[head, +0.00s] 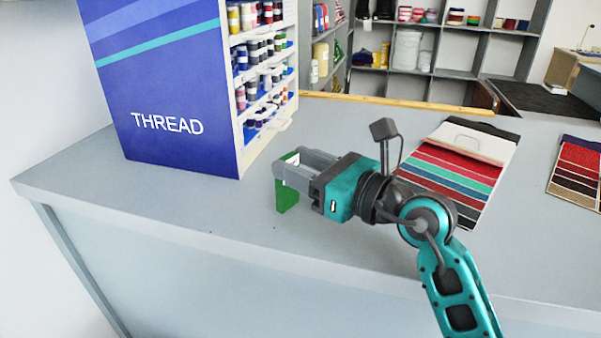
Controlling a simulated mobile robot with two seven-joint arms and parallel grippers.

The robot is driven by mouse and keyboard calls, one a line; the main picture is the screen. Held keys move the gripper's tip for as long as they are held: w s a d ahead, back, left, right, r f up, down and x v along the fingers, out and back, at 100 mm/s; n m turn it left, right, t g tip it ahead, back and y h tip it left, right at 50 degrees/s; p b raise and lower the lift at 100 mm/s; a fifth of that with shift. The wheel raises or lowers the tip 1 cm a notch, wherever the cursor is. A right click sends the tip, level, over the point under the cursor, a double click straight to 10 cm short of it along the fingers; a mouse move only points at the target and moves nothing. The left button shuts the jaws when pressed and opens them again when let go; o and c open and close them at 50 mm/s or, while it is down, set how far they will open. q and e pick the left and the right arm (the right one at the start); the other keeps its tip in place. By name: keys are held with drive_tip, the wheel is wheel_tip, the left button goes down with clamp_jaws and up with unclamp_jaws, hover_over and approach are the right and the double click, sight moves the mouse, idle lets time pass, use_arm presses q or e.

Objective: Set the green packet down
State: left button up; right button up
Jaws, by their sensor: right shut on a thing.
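The green packet (287,197) is in the fingers of my right gripper (288,169). The gripper is shut on it, and the fingers hide its middle. A small part with white on it shows above the fingers, and a green part hangs below them. The packet is upright over the grey counter (180,215), near its front edge. I cannot tell whether its lower end touches the counter. My left gripper is not in the view.
A blue thread cabinet (165,110) with shelves of spools stands at the back left. Striped fabric swatches (455,168) lie behind my right arm, with another swatch card (577,170) at the far right. The counter's left front is clear.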

drive_tip(key=shift+f, duration=0.35)
drive_tip(key=o, duration=1)
drive_tip(key=shift+f, duration=0.1)
drive_tip(key=shift+s+d, duration=0.1)
drive_tip(key=shift+d, duration=0.05)
drive_tip(key=v, duration=1)
drive_tip(key=shift+s+d+b, duration=0.15)
drive_tip(key=shift+s+b, duration=0.1)
drive_tip(key=shift+b, duration=0.1)
drive_tip(key=shift+s+d, duration=0.4)
drive_tip(key=shift+d, duration=0.05)
